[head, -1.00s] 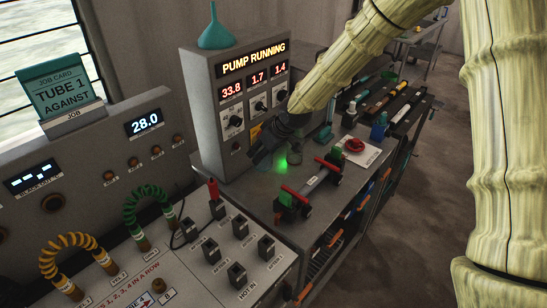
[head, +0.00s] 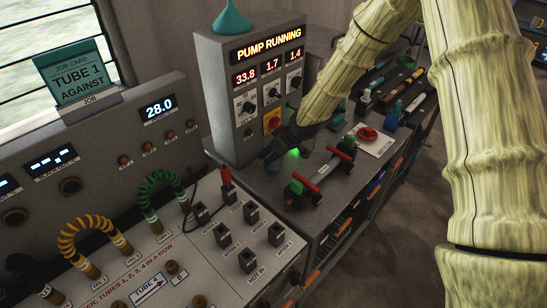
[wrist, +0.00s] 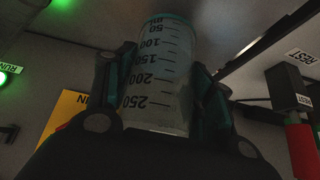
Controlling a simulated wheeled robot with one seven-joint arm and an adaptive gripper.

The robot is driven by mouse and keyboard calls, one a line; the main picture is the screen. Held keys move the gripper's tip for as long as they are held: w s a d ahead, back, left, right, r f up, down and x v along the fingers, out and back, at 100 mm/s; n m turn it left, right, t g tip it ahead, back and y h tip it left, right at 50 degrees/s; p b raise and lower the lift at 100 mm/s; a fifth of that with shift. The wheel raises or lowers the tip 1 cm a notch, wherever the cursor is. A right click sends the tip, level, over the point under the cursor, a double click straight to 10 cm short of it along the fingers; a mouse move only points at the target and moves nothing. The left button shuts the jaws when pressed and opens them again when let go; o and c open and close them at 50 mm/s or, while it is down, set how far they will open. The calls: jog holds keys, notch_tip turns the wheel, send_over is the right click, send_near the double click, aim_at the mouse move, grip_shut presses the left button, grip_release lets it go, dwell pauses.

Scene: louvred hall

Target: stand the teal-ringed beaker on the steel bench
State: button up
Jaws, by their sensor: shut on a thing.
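The beaker (wrist: 160,80) is clear, with dark graduations up to 250 and a teal band at its far end, in the wrist view. My gripper (wrist: 160,95) is shut on it, one finger on each side. In the head view my gripper (head: 281,148) is small and dark, low beside the front of the pump box; the beaker cannot be made out there. A grey bench top (head: 262,187) lies under and in front of my gripper. I cannot tell from the frames whether this is the steel bench, or how far the beaker is above it.
The pump box (head: 222,100) stands close left of my gripper. A panel with coiled tubes (head: 160,190) fills the left. Floor shows at right.

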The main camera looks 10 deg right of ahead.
jog(key=shift+s+f+p, duration=0.35)
jog(key=shift+s+f, duration=0.15)
jog(key=shift+f, duration=0.45)
jog(key=shift+w+f, duration=0.35)
jog(key=shift+f, duration=0.05)
jog(key=shift+s+r, duration=0.1)
jog(key=shift+s, duration=0.15)
jog(key=o, duration=1.2)
